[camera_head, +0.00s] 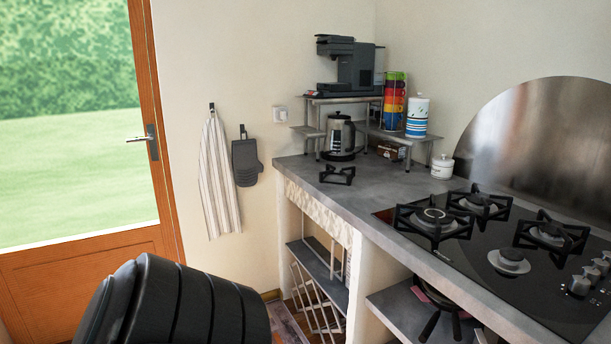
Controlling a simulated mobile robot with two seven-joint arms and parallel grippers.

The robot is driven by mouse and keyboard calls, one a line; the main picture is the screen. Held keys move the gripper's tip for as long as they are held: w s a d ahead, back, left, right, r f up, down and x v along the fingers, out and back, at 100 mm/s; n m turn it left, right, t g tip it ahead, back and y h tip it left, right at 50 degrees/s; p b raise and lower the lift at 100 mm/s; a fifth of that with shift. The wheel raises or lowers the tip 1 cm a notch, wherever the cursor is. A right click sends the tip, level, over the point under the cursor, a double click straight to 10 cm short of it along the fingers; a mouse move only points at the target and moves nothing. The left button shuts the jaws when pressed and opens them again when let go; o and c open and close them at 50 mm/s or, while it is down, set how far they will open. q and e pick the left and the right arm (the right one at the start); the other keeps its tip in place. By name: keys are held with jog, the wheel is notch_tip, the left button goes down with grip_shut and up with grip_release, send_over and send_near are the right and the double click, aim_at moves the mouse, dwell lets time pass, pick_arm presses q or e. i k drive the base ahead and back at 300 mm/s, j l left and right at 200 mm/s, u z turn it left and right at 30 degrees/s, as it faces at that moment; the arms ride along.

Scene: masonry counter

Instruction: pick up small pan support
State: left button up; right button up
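A small black pan support (337,175) lies on the grey counter (375,190), near its left end and in front of the kettle. It stands apart from the hob. Neither of my grippers is in view.
A black gas hob (470,262) with several burners is set in the counter at the right; its front burner (509,261) is bare. A kettle (341,136), a small metal shelf (310,130) with a coffee machine (351,66), stacked cups (394,100) and a white jar (442,167) stand behind. Bare counter lies between pan support and hob.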

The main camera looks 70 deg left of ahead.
aim_at(349, 177)
jog(key=u, duration=2)
jog(key=i+j+z, duration=0.1)
jog(key=i+j, duration=1.1)
jog(key=i, duration=0.15)
